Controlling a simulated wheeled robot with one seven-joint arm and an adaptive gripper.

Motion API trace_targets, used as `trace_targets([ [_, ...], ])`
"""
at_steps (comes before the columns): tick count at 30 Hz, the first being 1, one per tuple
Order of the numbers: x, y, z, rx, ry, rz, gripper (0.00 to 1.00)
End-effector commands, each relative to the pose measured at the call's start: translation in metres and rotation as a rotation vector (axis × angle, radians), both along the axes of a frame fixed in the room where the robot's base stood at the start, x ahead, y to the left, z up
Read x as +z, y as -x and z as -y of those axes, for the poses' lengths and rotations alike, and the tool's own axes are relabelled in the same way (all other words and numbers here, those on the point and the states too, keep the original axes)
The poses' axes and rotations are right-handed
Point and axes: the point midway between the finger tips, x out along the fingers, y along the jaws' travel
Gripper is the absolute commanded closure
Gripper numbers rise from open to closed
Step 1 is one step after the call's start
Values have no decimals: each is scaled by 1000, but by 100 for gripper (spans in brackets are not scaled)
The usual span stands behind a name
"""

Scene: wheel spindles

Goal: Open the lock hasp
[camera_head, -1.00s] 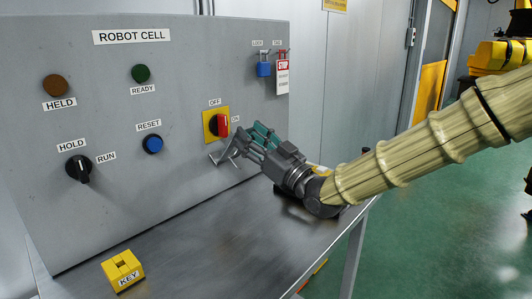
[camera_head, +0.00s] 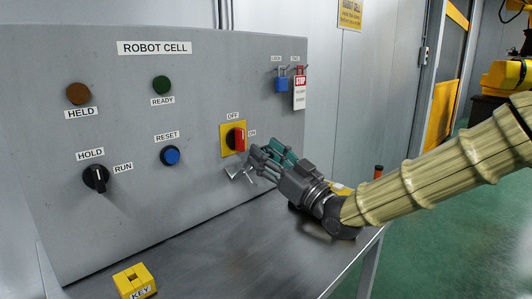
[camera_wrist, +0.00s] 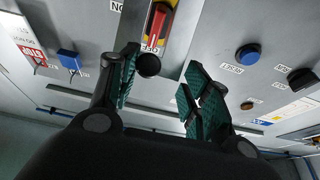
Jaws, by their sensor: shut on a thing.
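A grey metal piece (camera_head: 238,173), which looks like the lock hasp, is in front of the panel just below the rotary switch (camera_head: 239,139), at my fingertips. Its thin prongs spread at the lower left. My gripper (camera_head: 262,162) has teal pads and is shut on this piece; its exact contact is hard to see. In the wrist view my gripper (camera_wrist: 160,88) shows its pads with a gap between them, and the held part is not clear there. The switch's red handle (camera_wrist: 155,25) is beyond the fingers. A dark round piece (camera_wrist: 148,65) shows near the left pad.
A blue padlock (camera_head: 281,84) and a red-and-white tag (camera_head: 299,93) hang on the panel (camera_head: 200,100) at upper right. A yellow KEY block (camera_head: 134,282) is on the metal table (camera_head: 220,250). The table between block and gripper is clear.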

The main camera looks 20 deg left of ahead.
Motion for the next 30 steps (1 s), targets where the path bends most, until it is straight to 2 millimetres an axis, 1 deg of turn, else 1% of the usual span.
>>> trace_targets([
  [1, -5, 3, 1, 3, 4, -2, 59],
  [12, -11, 6, 21, -3, -3, 1, 59],
  [30, -26, 15, 46, -3, -4, 2, 59],
])
